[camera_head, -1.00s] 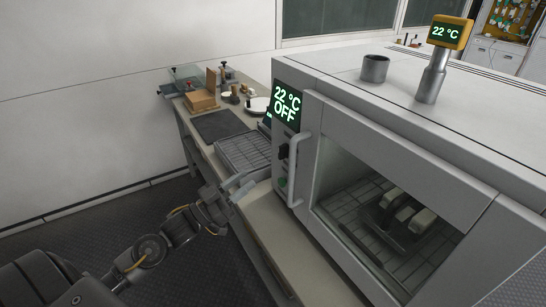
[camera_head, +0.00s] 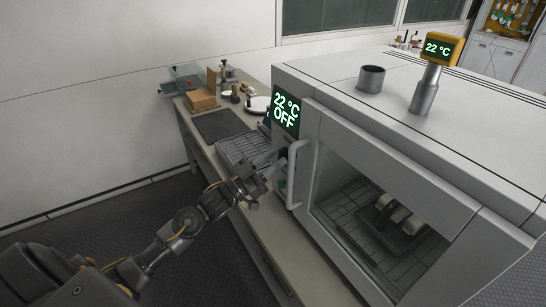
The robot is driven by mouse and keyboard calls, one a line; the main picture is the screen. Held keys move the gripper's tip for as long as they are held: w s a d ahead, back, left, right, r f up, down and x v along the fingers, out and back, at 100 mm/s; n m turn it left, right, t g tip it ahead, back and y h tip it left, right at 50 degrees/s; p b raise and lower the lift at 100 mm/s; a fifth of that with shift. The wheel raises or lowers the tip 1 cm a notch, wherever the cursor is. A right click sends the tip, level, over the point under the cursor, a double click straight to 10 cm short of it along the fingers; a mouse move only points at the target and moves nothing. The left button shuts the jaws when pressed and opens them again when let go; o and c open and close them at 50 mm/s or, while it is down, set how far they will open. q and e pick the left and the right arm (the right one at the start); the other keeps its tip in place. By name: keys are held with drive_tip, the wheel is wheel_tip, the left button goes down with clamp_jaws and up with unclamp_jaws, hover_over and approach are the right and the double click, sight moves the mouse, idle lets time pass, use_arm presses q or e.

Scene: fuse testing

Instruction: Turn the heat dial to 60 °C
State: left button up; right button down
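The grey oven (camera_head: 395,150) stands on the bench. Its green display (camera_head: 286,110) reads 22 °C and OFF. The dark heat dial (camera_head: 284,152) is on the narrow front panel below the display, partly hidden by my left gripper (camera_head: 273,165). The gripper is right at the panel, just left of the door handle (camera_head: 296,175). I cannot tell whether its fingers touch the dial or how far they are apart. My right gripper is not in view.
The closed door's window shows a dark holder with pale blocks (camera_head: 400,215) inside. A yellow thermometer display (camera_head: 439,48) on the oven top reads 22 °C, beside an open metal tube (camera_head: 371,78). A ribbed tray (camera_head: 243,148) lies on the bench behind my gripper.

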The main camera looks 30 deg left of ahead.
use_arm(q)
drive_tip(key=shift+w, duration=0.1)
drive_tip(key=shift+c, duration=0.3)
clamp_jaws()
drive_tip(key=shift+m, duration=0.3)
